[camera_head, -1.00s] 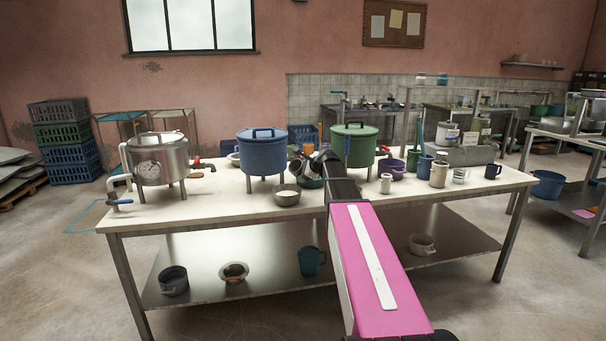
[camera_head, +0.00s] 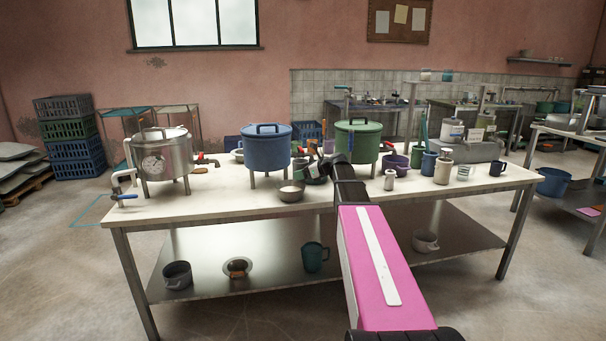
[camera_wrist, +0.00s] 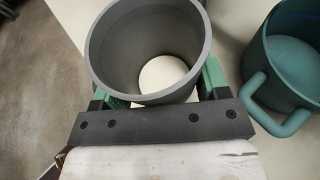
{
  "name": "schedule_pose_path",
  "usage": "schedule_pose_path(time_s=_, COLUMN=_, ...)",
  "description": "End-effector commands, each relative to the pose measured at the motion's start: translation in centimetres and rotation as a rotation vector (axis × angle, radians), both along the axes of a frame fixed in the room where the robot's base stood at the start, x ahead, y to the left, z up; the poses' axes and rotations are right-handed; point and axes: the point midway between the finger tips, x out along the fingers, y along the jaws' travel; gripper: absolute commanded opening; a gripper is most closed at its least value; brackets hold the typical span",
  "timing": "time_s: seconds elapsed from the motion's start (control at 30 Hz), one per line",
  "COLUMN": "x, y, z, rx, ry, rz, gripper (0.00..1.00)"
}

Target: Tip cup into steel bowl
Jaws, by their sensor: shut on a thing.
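My gripper (camera_wrist: 157,92) is shut on a grey cup (camera_wrist: 108,50), with a green finger on each side of it. I look into its mouth in the wrist view; a pale round patch shows inside, and I cannot tell if it is liquid or the bottom. In the head view my gripper (camera_head: 316,170) is over the white table's middle, small and partly hidden by my arm. A small steel bowl (camera_head: 290,195) with a pale inside stands just left of it, near the front. I cannot tell the gap between cup and bowl.
A teal mug (camera_wrist: 278,75) stands close right in the wrist view. A blue pot (camera_head: 267,150) and a green pot (camera_head: 357,142) stand behind my gripper. A steel pot with a tap (camera_head: 163,158) is at left. Several cups and jars crowd the right side. The table's (camera_head: 225,208) front left is clear.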

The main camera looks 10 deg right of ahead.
Motion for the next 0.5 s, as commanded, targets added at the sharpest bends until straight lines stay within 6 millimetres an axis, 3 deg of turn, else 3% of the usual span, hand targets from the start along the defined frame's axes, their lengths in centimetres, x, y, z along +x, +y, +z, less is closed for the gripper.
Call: schedule_pose_path(time_s=0.5, x=-3.1, y=0.0, z=2.4, rx=-0.002, ry=-0.002, rz=0.001, gripper=0.37)
